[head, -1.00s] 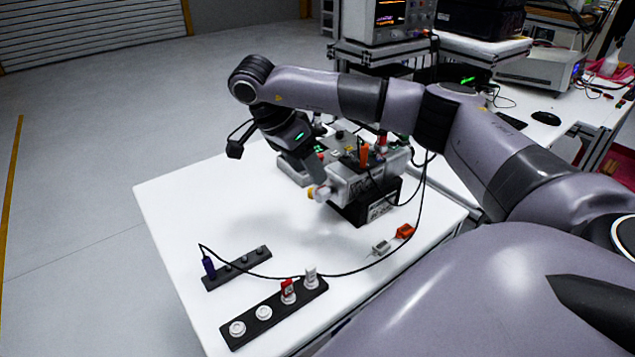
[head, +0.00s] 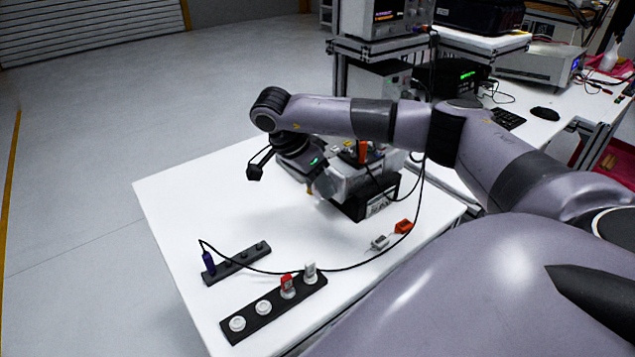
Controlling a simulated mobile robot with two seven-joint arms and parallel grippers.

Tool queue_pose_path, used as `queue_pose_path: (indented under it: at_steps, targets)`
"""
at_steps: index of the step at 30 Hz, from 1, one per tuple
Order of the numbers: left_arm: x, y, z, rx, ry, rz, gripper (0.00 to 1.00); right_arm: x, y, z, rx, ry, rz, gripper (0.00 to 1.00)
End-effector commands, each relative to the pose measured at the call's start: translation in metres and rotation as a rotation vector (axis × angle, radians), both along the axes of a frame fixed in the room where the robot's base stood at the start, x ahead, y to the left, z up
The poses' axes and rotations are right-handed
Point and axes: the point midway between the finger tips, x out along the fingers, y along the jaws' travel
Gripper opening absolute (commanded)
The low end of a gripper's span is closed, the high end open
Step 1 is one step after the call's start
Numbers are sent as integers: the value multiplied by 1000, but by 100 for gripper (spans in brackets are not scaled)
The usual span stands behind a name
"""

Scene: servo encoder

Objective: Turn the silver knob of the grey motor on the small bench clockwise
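The grey motor (head: 350,183) sits on a black base (head: 372,203) on the small white bench (head: 185,205). Its left end, where the silver knob was visible earlier, is covered by my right gripper (head: 318,185). Only a small gold-orange bit (head: 310,190) shows there. My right arm reaches in from the right over the motor and bends down at the wrist. The gripper is at the motor's left end; its fingertips are too small and blurred to tell their opening or contact. My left gripper is not in view.
A black strip with white round sockets (head: 264,307) and a narrower dark strip with a purple plug (head: 209,263) lie at the front. A black cable (head: 330,270) loops around the right side. Grey and orange connectors (head: 403,226) lie near the right edge. The left bench top is clear.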

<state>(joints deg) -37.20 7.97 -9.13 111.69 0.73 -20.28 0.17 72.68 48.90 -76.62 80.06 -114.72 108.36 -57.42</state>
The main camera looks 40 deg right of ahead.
Motion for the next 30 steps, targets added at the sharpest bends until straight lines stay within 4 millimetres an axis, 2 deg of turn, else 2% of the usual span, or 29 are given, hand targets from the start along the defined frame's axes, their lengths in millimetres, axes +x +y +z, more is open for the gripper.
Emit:
queue_pose_path:
  at_steps: [8,17,23,30]
  targets:
    - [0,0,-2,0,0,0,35,0,0,0,-1,-20,1,5]
    - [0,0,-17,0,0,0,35,-4,0,-3,-18,-170,3,5]
    - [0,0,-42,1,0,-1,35,-7,1,-6,-37,-347,4,5]
    - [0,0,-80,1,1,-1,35,-9,1,-9,-59,-544,1,5]
